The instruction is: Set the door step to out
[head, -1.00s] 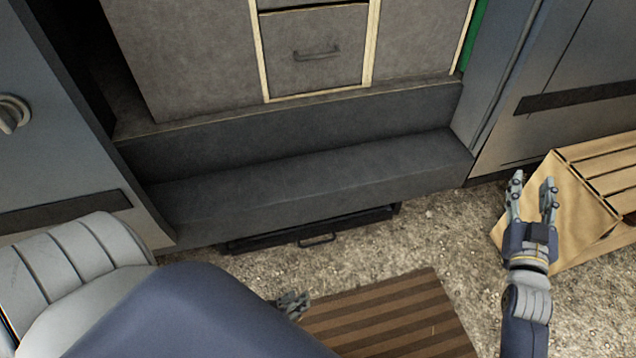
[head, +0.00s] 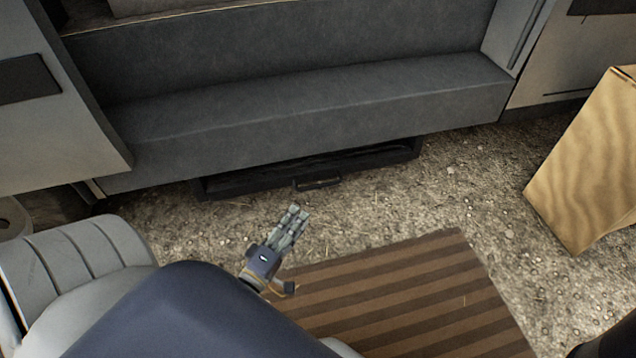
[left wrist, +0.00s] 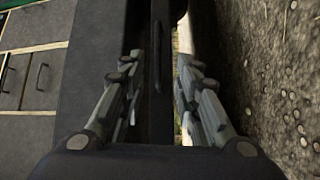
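The door step (head: 240,183) is a dark, low frame under the van's grey sill, its front edge showing just beyond the sill. A small black handle (head: 317,183) sits at the middle of its front. My left gripper (head: 297,213) is over the gravel just in front of the step, a little short of the handle and apart from it. In the left wrist view its fingers are open with nothing between them, and the handle (left wrist: 157,72) shows upright beyond the gap. My right gripper is out of the head view.
A brown striped mat (head: 380,290) lies on the gravel in front of the step. The grey sill (head: 300,110) overhangs the step.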

